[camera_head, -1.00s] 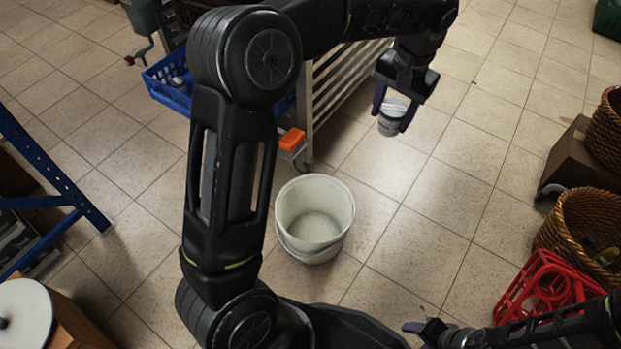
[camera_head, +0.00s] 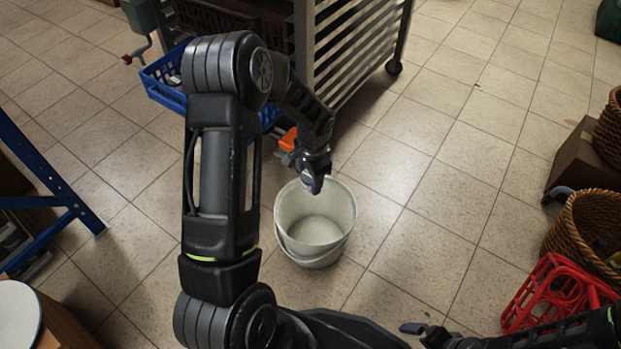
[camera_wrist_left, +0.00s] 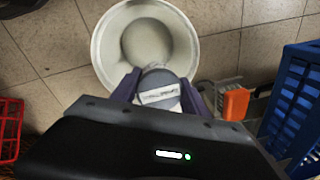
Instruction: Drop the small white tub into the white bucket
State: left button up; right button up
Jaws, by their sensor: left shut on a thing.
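The white bucket (camera_head: 343,212) stands upright and open on the tiled floor in the middle of the head view. My left gripper (camera_head: 315,184) is over the far rim of the bucket in that view. In the left wrist view, the left gripper (camera_wrist_left: 158,86) is shut on the small white tub (camera_wrist_left: 158,94), with a purple finger on each side and a grey end facing the camera. The bucket (camera_wrist_left: 102,48) shows beyond the tub there. The tub is hidden in the head view. My right gripper (camera_head: 425,330) is low at the right, its jaws unclear.
A slatted rack (camera_head: 353,50) stands behind the bucket, with a blue crate (camera_head: 163,88) and an orange item (camera_head: 289,139) beside it. A red crate (camera_head: 548,290) and wicker basket (camera_head: 570,232) are at the right. Floor right of the bucket is clear.

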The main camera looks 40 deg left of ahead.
aim_at(310, 191)
pick_arm(q)
notch_tip(310, 191, down, 6)
jog(key=b, duration=0.4)
jog(key=shift+b, duration=0.4)
jog(key=shift+r, duration=0.1)
jog(key=o, duration=1.7)
jog(key=r+p, duration=0.1)
jog(key=r, duration=0.1)
jog(key=r+p, duration=0.1)
jog(key=r, duration=0.2)
jog(key=r+p, duration=0.1)
jog(key=r, duration=0.1)
jog(key=shift+s+d+r, duration=0.1)
jog(key=shift+d+r, duration=0.25)
jog(key=shift+r, duration=0.05)
